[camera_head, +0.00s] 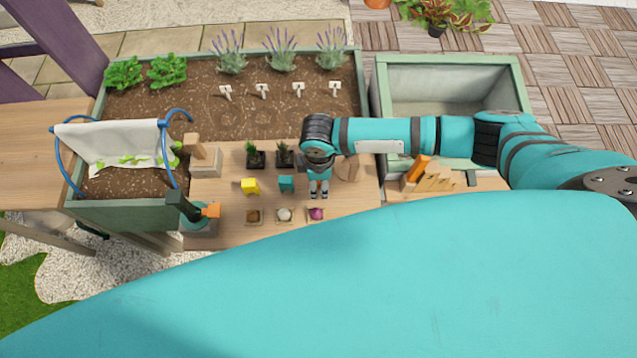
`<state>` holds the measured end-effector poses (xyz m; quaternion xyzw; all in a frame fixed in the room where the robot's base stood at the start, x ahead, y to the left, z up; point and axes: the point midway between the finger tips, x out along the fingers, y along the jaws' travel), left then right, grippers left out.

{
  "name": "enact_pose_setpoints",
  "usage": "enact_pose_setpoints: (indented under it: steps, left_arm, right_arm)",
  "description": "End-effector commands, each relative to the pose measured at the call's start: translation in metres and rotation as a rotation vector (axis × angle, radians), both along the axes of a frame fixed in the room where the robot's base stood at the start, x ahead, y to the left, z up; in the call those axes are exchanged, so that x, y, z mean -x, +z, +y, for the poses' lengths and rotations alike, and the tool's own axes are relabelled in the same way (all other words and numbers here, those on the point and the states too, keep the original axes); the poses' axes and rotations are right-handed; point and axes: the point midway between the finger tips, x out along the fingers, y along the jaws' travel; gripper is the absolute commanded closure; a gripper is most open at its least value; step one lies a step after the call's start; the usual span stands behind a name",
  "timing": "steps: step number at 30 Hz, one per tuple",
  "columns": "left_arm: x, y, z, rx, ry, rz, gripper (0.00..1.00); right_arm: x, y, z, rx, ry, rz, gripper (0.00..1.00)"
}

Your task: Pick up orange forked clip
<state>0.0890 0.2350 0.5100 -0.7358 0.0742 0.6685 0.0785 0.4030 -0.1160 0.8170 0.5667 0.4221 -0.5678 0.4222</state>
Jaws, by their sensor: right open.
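No orange forked clip can be made out for certain in the head view. A small yellow forked-looking piece (249,186) and a teal one (286,184) stand in a row on the wooden tabletop (350,215). My right gripper (319,195) points down just right of the teal piece, at the end of that row. It is open, and it hides the spot beneath and behind it. I cannot tell whether anything is between its fingers. My left gripper is not in view.
Small dishes with a brown (254,216), a white (284,214) and a purple item (317,214) lie in front. Potted seedlings (255,158) stand behind. A wooden rack (433,184) holding an orange piece (418,168) is right; an orange-tipped dark tool (185,207) is left.

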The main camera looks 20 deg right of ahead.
Motion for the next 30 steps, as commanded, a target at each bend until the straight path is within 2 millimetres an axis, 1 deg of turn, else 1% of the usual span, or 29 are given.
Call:
enact_pose_setpoints:
  steps: [3,7,18,19,26,30]
  left_arm:
    - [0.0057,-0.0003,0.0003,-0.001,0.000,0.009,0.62]
    - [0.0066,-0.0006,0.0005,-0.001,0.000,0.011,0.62]
    - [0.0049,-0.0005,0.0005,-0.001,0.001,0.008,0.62]
    - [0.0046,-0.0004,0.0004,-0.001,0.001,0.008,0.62]
    - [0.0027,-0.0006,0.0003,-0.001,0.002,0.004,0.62]
    - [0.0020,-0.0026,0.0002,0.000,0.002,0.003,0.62]
  right_arm:
    - [-0.0003,-0.0020,0.0000,0.000,0.000,-0.001,0.50]
    - [-0.0002,-0.0018,0.0001,0.000,0.000,-0.001,0.50]
    - [-0.0003,-0.0014,0.0001,-0.001,0.000,-0.001,0.98]
    - [-0.0005,-0.0013,0.0002,-0.001,0.000,-0.001,1.00]
    - [-0.0006,-0.0008,0.0001,-0.001,0.000,-0.001,1.00]
    - [-0.0009,0.0042,0.0005,-0.002,0.000,-0.002,1.00]
